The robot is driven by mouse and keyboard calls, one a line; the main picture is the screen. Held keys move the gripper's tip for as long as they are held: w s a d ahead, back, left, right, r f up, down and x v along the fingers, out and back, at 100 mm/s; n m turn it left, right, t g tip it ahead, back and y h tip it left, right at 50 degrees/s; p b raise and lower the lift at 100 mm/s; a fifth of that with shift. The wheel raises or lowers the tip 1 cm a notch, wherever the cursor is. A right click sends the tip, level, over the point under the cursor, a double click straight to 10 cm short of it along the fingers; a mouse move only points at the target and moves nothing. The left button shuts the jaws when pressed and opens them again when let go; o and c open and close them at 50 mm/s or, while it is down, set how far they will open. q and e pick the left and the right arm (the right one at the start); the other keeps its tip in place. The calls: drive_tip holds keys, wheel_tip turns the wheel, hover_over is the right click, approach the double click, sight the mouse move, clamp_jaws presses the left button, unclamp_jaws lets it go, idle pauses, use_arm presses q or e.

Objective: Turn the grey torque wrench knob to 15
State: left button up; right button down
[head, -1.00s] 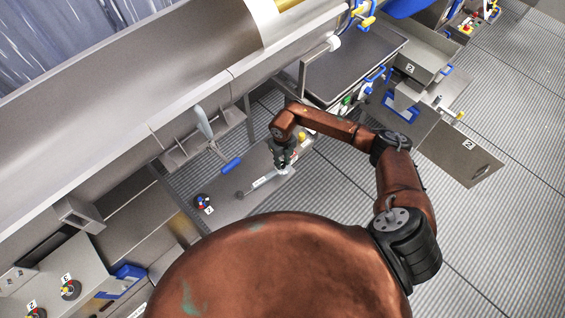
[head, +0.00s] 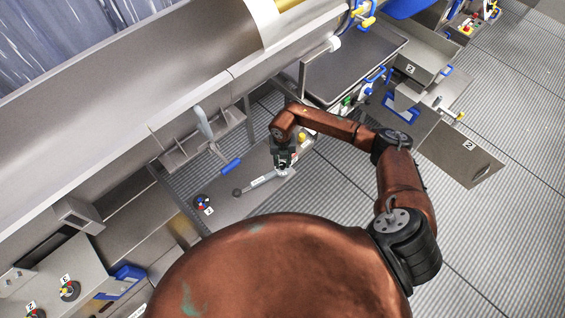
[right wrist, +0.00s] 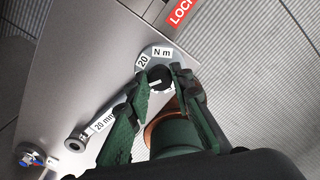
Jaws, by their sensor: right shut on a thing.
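The torque wrench knob (right wrist: 160,77) is a small dark round knob with a white mark. It sits on a light dial plate with the labels "20" and "N·m" in the right wrist view. My right gripper (right wrist: 161,74) has its green fingers on either side of the knob and is shut on it. In the head view the right gripper (head: 283,168) points down at the end of the grey wrench (head: 258,183); the knob is hidden there. The wrench's "20 mm" shaft (right wrist: 88,134) is partly behind a finger. My left gripper is not in view.
A grey metal panel (head: 222,208) lies under the wrench and carries a small knob with red and blue marks (head: 202,202). A lever with a blue handle (head: 231,165) stands close by. A red "LOCK" label (right wrist: 181,10) shows at the top. Grated floor (head: 330,185) lies to the right.

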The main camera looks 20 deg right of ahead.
sight(282, 164)
idle(0.6)
drive_tip(key=c, duration=1.7)
unclamp_jaws()
wheel_tip(282, 164, up, 12)
drive_tip(key=shift+r, duration=0.1)
